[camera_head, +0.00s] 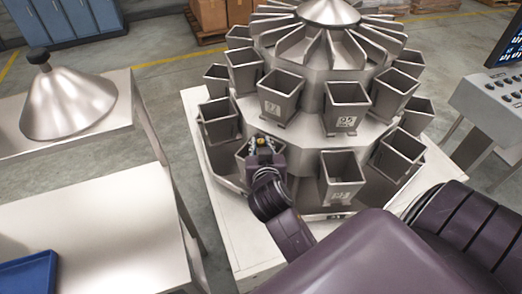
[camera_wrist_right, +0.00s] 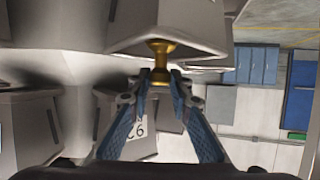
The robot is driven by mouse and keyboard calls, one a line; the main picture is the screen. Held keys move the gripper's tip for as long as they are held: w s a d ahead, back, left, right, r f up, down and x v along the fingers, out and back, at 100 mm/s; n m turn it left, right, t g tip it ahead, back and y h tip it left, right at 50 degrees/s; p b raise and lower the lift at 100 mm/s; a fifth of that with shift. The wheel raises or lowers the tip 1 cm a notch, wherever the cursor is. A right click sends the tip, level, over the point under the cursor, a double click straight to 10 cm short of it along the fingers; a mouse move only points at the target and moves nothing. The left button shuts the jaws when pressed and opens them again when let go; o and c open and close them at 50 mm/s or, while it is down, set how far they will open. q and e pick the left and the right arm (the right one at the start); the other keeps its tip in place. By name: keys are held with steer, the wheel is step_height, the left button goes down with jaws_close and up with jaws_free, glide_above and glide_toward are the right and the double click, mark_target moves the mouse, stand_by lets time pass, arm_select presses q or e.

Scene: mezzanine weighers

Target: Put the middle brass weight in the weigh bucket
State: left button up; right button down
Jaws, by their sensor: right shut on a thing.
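My right gripper (camera_head: 260,152) is shut on a small brass weight (camera_head: 261,141) at the weigher's lower ring. In the wrist view the fingertips (camera_wrist_right: 158,82) pinch the end of the brass weight (camera_wrist_right: 160,55), a gold spool-like piece with a flared far end. The flared end is at the edge of a grey metal bucket (camera_wrist_right: 170,36); whether it touches or is inside, I cannot tell. In the head view a lower bucket (camera_head: 241,150) sits around and behind the gripper, partly hidden by it. My left gripper is not in view.
The multi-bucket weigher (camera_head: 312,90) has upper and lower rings of closely set metal buckets. A lower bucket (camera_head: 341,180) stands right of my arm. A steel table (camera_head: 90,220) with a blue tray (camera_head: 28,275) is at left. A control console (camera_head: 492,100) stands at right.

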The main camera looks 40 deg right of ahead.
step_height(320, 180, down, 3)
steer(key=shift+r, duration=0.2)
steer(key=shift+f+b, duration=0.45)
steer(key=shift+f, duration=0.15)
steer(key=c, duration=1.8)
jaws_free()
steer(key=shift+s+f, duration=0.1)
steer(key=shift+f, duration=0.05)
steer(key=shift+o, duration=0.2)
